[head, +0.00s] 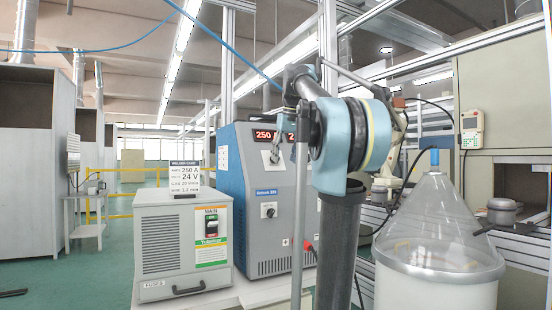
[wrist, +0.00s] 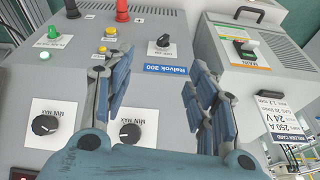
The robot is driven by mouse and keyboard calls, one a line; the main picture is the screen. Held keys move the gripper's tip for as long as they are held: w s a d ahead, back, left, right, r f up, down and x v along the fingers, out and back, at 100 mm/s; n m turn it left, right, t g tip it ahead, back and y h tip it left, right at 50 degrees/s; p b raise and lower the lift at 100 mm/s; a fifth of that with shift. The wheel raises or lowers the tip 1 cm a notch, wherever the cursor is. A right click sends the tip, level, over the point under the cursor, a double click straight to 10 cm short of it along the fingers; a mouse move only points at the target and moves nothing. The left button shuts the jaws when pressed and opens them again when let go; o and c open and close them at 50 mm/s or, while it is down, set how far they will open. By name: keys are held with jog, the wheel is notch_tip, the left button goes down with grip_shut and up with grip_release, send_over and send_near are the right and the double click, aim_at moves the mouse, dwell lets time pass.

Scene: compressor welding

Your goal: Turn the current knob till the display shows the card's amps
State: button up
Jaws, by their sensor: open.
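The blue-grey welder (head: 257,225) stands on the bench. Its red display (head: 265,135) reads 250 A; the rest of the digits are partly covered by my arm. The card (head: 185,178) reads 250 A and 24 V. I cannot tell which sets current.
The grey box with a MAIN switch (head: 170,245) stands left of the welder. A black selector (wrist: 163,41), small yellow buttons (wrist: 110,31) and red and black terminals (wrist: 122,11) are on the panel. A clear domed vessel (head: 436,235) stands at right.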

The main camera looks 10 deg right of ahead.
jog(key=w+d+r, duration=0.1)
jog(key=w+r, duration=0.3)
jog(key=r, duration=0.4)
jog(key=w+r+n+t, duration=0.1)
jog(key=w+r, duration=0.4)
jog(key=r, duration=0.3)
jog(key=shift+w+d+r+y, duration=0.25)
jog(key=shift+d+r+y, duration=0.05)
jog(key=shift+d, duration=0.05)
jog(key=shift+x, duration=8.7)
jog(key=shift+c, duration=0.6)
jog(key=c, duration=1)
